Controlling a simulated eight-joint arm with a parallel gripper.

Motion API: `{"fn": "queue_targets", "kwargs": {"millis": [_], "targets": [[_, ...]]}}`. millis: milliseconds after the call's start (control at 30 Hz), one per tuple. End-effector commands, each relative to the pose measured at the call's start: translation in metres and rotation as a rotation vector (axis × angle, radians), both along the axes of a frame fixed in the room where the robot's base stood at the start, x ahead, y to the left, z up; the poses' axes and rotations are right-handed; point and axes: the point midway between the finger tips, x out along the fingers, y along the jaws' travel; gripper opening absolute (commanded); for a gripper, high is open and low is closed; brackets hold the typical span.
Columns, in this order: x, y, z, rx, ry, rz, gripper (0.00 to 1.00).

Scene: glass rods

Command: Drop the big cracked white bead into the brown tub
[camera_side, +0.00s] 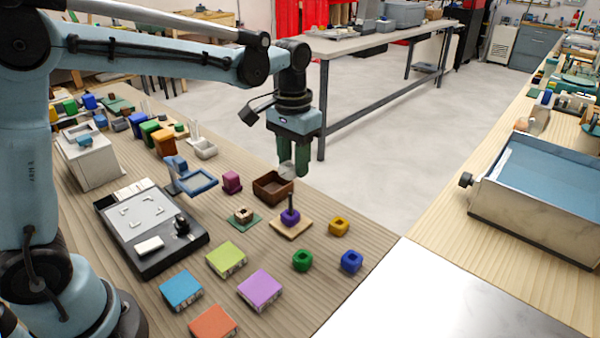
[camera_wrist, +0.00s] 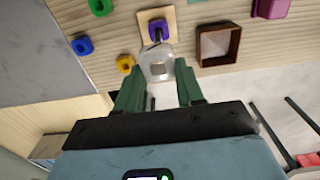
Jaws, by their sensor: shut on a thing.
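My gripper (camera_side: 293,165) is shut on the white bead (camera_side: 286,170), holding it in the air between its green fingers. In the wrist view the pale, translucent-looking bead (camera_wrist: 157,66) shows at the fingertips of my gripper (camera_wrist: 157,75); I cannot make out a crack. The brown tub (camera_side: 273,197) is a square open box on the wooden table, below the bead in the side view. In the wrist view the tub (camera_wrist: 233,58) lies to the right of the bead and its inside looks empty.
A peg on a wooden base (camera_side: 292,229) carries a purple bead (camera_side: 290,216) close to the tub. Loose yellow (camera_side: 339,226), green (camera_side: 302,260) and blue (camera_side: 351,261) beads lie nearby. A magenta block (camera_side: 232,182) stands left of the tub. The table edge is just behind the tub.

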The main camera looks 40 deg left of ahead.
Motion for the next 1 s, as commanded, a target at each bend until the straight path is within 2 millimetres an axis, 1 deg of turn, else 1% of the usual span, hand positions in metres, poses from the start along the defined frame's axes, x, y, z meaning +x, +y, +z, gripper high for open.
{"fn": "queue_targets", "kwargs": {"millis": [233, 333, 367, 467, 600, 700, 800, 867, 1000], "targets": [[0.000, 0.000, 0.000, 0.000, 0.000, 0.000, 0.08], [0.004, 0.006, 0.001, 0.000, 0.000, 0.002, 0.08], [0.007, 0.010, 0.002, 0.000, 0.000, 0.004, 0.08], [0.021, 0.031, 0.005, 0.000, 0.000, 0.008, 0.08], [0.039, 0.065, 0.009, 0.000, 0.000, 0.006, 0.08], [0.046, 0.082, 0.011, 0.000, 0.000, 0.004, 0.08], [0.050, 0.090, 0.010, 0.000, 0.000, 0.001, 0.08], [0.051, 0.092, 0.007, 0.000, 0.000, 0.000, 0.08], [0.051, 0.091, -0.006, 0.000, 0.000, -0.001, 0.08]]}}
